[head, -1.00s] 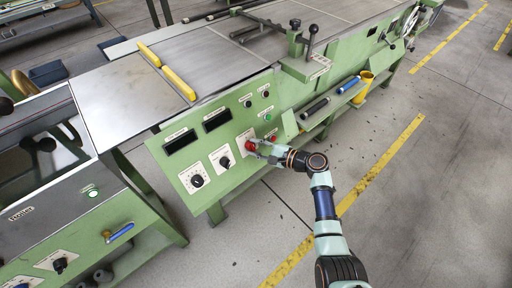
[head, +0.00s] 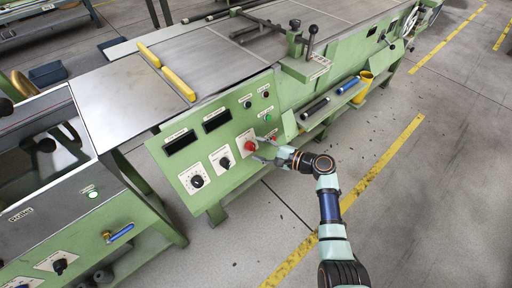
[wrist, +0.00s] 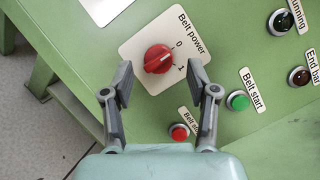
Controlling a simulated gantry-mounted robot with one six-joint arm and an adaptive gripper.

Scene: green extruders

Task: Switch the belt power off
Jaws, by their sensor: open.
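The belt power switch is a red rotary knob (wrist: 158,59) on a white plate (wrist: 140,47) marked "Belt power", with 0 and 1 on its right side in the wrist view. A light mark on the knob faces the side with the numbers; I cannot tell exactly which one it points at. The knob also shows on the green panel in the head view (head: 249,146). My gripper (wrist: 160,78) is open and empty. Its fingers stand apart on either side of the knob in the wrist view. In the head view my gripper (head: 264,149) is just off the panel, right of the knob.
In the wrist view a red button (wrist: 179,132), a green "Belt start" button (wrist: 238,101) and dark buttons (wrist: 281,21) sit near the knob. Two dark knobs (head: 197,181) are left of it in the head view. Floor to the right is open.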

